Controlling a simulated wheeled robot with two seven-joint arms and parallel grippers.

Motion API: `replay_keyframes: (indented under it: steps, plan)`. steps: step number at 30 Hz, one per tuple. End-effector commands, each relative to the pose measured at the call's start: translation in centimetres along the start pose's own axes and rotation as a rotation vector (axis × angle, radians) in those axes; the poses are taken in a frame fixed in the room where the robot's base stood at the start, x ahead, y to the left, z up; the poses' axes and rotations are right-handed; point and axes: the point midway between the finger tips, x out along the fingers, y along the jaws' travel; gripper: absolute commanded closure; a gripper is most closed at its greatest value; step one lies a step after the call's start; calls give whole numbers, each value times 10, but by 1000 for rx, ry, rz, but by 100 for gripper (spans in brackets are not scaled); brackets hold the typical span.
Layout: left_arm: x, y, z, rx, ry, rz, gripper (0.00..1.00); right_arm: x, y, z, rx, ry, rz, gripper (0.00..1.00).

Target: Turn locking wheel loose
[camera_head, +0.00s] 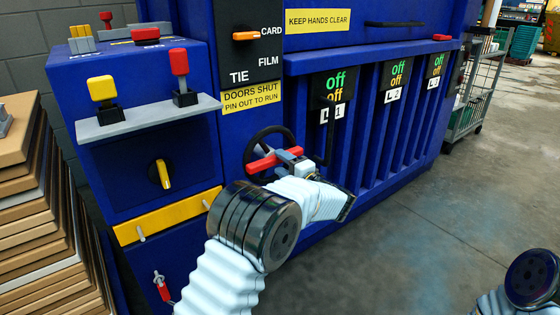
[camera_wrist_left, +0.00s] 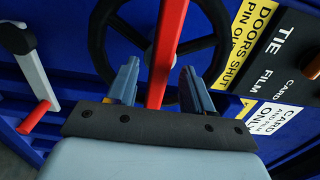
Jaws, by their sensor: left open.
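The locking wheel (camera_head: 249,150) has a black rim and a red bar (camera_head: 261,164) across it, on the front of the blue machine. It also shows in the left wrist view (camera_wrist_left: 97,45), with its red bar (camera_wrist_left: 168,40) running upright through the middle. My left gripper (camera_head: 284,157) is in front of the wheel, partly covering its right side. In the left wrist view its two fingers (camera_wrist_left: 160,75) are apart, one on each side of the red bar, with gaps between. My right gripper is out of view.
A yellow-edged ledge (camera_head: 170,215) and a yellow knob (camera_head: 160,174) are left of the wheel. Barred doors with off labels (camera_head: 335,83) stand to the right. Stacked cardboard (camera_head: 30,200) is at far left. The floor (camera_head: 440,210) at right is clear.

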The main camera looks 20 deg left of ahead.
Motion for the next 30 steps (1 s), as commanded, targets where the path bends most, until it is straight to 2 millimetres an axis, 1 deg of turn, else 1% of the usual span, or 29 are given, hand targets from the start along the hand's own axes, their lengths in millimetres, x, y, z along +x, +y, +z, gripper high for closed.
replay_keyframes:
  steps: [3, 5, 13, 14, 21, 24, 30]
  plan:
    - [12, 0, 0, 1, -1, 1, 49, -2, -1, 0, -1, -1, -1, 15]
    - [14, 0, 0, 0, -1, 1, 49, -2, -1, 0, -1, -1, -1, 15]
    - [16, 0, 0, 1, 1, 1, 49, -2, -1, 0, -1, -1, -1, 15]
    - [16, 0, 0, 1, 1, 1, 50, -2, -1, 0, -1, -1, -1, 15]
    - [16, 0, 0, 1, 0, 1, 87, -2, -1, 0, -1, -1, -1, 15]
    - [16, 0, 0, 1, 0, 1, 100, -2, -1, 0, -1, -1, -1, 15]
    - [16, 0, 0, 1, 0, 1, 100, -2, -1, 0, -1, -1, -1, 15]
